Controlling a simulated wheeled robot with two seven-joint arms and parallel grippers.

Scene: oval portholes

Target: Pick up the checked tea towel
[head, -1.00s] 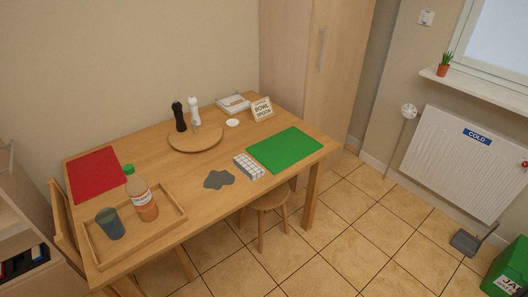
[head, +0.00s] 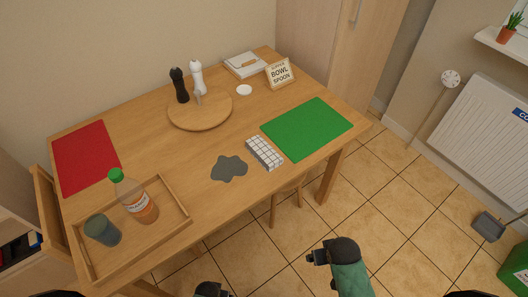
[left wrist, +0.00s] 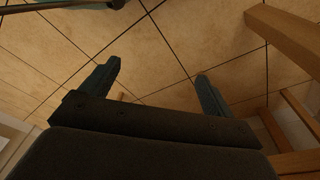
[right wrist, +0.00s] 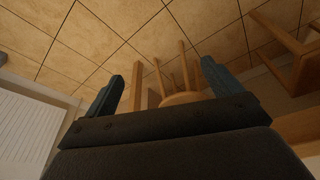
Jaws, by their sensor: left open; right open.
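The checked tea towel (head: 264,153) is a folded white block with dark grid lines. It lies on the wooden table (head: 190,140) near its front edge, between a grey splotch-shaped patch and a green mat. My left gripper (left wrist: 160,78) is open and empty in the left wrist view, with bare floor tiles beyond its fingers. My right gripper (right wrist: 172,72) is open and empty in the right wrist view, facing the floor and a stool. Neither wrist view shows the towel.
The green mat (head: 307,129) is right of the towel and the grey patch (head: 229,168) left. A tray (head: 182,222) holds a bottle (head: 135,200) and a cup (head: 102,230). A stool (right wrist: 181,98) stands under the table.

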